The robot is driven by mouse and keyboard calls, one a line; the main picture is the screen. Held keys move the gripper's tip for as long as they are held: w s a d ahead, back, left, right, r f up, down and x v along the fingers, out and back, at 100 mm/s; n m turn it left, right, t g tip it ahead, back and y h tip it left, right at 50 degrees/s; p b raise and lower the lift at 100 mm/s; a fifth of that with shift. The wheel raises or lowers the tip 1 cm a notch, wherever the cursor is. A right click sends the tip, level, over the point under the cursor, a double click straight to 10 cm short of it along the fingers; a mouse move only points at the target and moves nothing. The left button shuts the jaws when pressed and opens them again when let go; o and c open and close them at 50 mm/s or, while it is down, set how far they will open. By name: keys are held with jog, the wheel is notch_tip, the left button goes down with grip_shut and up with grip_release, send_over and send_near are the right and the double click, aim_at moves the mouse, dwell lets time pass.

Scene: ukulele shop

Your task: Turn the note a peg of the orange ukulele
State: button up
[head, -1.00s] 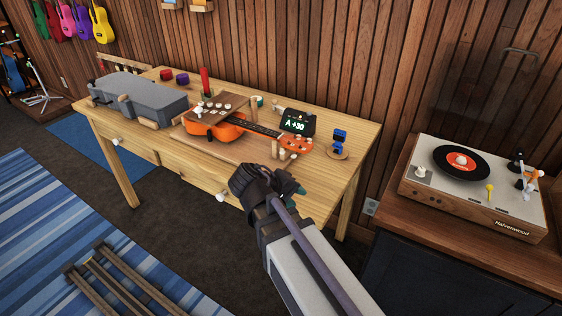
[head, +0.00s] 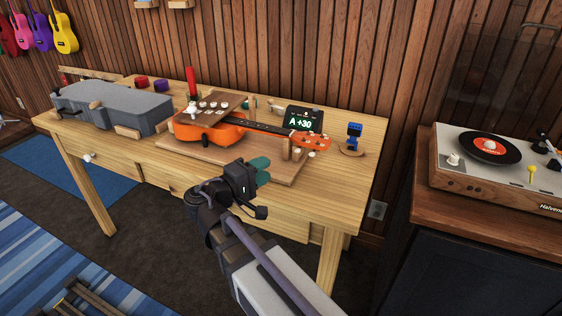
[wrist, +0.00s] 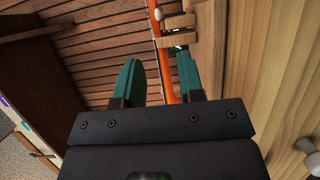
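The orange ukulele (head: 205,134) lies on a wooden work board, its headstock (head: 314,141) toward the right. Small pale pegs (head: 312,154) show at the headstock, but I cannot tell which is the note A peg. My gripper (head: 265,170) is in front of the board, left of and nearer than the headstock. In the wrist view my gripper (wrist: 160,75) has its two teal fingers apart. An orange strip of the ukulele (wrist: 169,80) shows beyond the gap, with a pale knob near the top. Nothing is visibly held.
A dark display (head: 303,120) reading "A +30" stands behind the headstock. A blue clip-on device (head: 354,136) stands right of it. A wooden support block (head: 287,147) stands by the neck. A grey case (head: 115,105) fills the left of the table (head: 350,180). A record player (head: 500,160) is at right.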

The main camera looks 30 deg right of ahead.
aim_at(295, 152)
jog(key=shift+d+r, duration=0.15)
jog(key=shift+d, duration=0.15)
jog(key=x, duration=1)
jog(key=shift+d, duration=0.3)
grip_shut()
